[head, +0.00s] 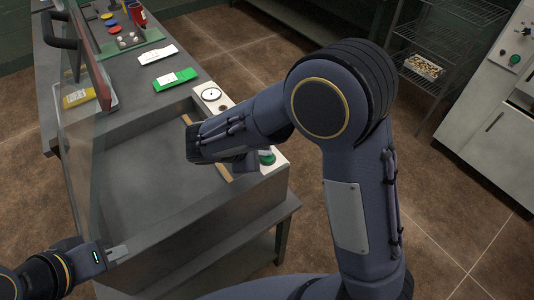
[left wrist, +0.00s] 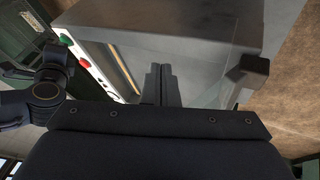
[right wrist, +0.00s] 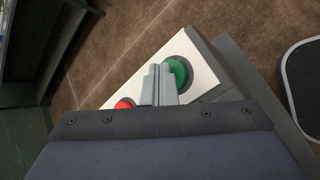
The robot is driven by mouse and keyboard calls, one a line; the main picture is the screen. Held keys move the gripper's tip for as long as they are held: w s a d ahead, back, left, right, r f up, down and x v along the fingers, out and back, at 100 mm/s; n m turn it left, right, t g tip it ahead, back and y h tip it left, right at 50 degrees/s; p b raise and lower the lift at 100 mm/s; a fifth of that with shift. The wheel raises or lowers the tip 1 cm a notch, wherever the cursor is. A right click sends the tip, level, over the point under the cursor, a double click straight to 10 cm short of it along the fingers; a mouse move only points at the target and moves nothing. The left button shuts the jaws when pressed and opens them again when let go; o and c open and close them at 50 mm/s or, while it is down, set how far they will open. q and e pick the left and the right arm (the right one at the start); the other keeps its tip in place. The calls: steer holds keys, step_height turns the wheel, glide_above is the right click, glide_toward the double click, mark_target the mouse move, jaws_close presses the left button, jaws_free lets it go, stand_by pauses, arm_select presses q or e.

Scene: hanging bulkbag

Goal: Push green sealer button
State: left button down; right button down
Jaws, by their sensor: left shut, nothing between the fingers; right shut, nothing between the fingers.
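The green button (head: 267,158) sits on the white panel strip (head: 275,166) at the right edge of the grey sealer (head: 160,165). In the right wrist view the green button (right wrist: 179,72) is right beside my shut right fingertips (right wrist: 159,70), which partly overlap it. Whether they touch it I cannot tell. A red button (right wrist: 124,105) lies to the left on the same panel. In the head view my right forearm hides the middle of the panel. My left gripper (head: 118,252) is shut and empty near the sealer's front left edge; its fingers (left wrist: 160,72) also show in the left wrist view.
The sealer's transparent lid with a dark handle (head: 60,40) stands raised at the left. White and green packets (head: 175,79) lie on the table behind. A wire shelf (head: 440,45) and cabinet (head: 500,145) stand right, across open floor.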

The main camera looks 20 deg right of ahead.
mark_target(264, 158)
steer(key=shift+r, duration=0.2)
step_height(264, 158, up, 6)
steer(key=p, duration=0.4)
stand_by(0.6)
steer(key=s+d+r+m+g+y, duration=0.3)
steer(key=s+d+m+y, duration=0.4)
steer(key=s+d, duration=0.3)
steer(key=s+a+r+m+t+y, duration=0.1)
steer(key=s+r+m+t+y, duration=0.2)
steer(key=s+m, duration=0.6)
steer(key=shift+s+a+t+y, duration=0.2)
steer(key=shift+s+t+y, duration=0.7)
steer(key=shift+s, duration=0.45)
